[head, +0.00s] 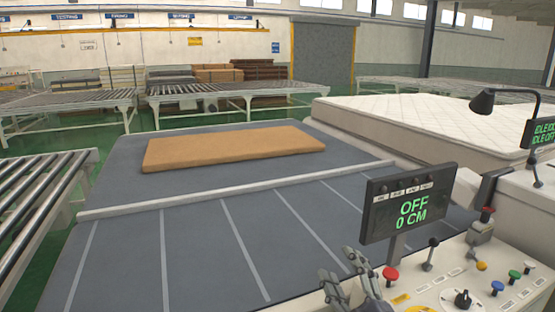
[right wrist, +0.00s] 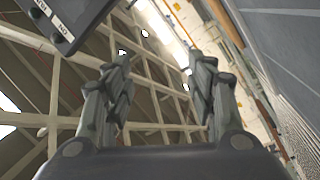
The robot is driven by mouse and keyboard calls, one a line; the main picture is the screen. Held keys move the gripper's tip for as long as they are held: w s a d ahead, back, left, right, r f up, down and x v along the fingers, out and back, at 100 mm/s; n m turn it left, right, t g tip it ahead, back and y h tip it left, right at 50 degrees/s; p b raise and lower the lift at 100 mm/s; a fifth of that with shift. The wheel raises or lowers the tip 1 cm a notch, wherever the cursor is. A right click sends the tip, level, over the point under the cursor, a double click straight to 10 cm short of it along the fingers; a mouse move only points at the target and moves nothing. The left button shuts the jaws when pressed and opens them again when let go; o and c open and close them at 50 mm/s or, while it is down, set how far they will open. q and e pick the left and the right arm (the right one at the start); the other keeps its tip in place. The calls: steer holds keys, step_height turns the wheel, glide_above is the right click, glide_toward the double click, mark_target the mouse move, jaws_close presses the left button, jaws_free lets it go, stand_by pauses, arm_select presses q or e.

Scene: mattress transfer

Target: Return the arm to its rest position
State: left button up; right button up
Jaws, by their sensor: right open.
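My right gripper (head: 337,263) is at the bottom of the head view, left of the control panel (head: 455,285) and its red mushroom button. In the right wrist view the gripper (right wrist: 160,58) has its two fingers spread apart with nothing between them. It points up toward the ceiling beams and windows. My left gripper is not in view. A brown mattress slab (head: 235,148) lies flat on the grey table (head: 190,245), behind a pale crossbar (head: 240,192). A display (head: 409,203) on the panel reads "OFF 0 CM".
A thick white quilted mattress (head: 430,125) lies at the right. A roller conveyor (head: 40,200) stands at the left, with more conveyors at the back. A dark lamp (head: 483,103), levers and coloured buttons stand at the right. The table's front half is bare.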

steer(key=s+d+f+m+g+h, duration=0.2)
steer(key=s+f+m+g, duration=0.15)
steer(key=f, duration=0.25)
steer(key=s+d+f+m+g+h, duration=0.1)
steer(key=s+d+f+m+g, duration=0.2)
steer(key=f, duration=0.4)
steer(key=s+d+f+m+g+h, duration=0.2)
steer(key=s+f, duration=0.3)
steer(key=f, duration=0.1)
steer(key=s+f+m+g+y, duration=0.15)
steer(key=s+f+g, duration=0.3)
steer(key=s, duration=0.45)
steer(key=s+f+m+g+h, duration=0.1)
steer(key=s+f+m+g, duration=0.15)
steer(key=s+f, duration=0.45)
steer(key=s+f+n+g, duration=0.1)
steer(key=s+f+g, duration=0.15)
steer(key=f, duration=2.15)
steer(key=s+d+f, duration=0.3)
steer(key=s+f, duration=1.3)
steer(key=s, duration=0.1)
steer(key=shift+s+d, duration=0.15)
steer(key=shift+f+n, duration=0.1)
steer(key=shift+n, duration=0.15)
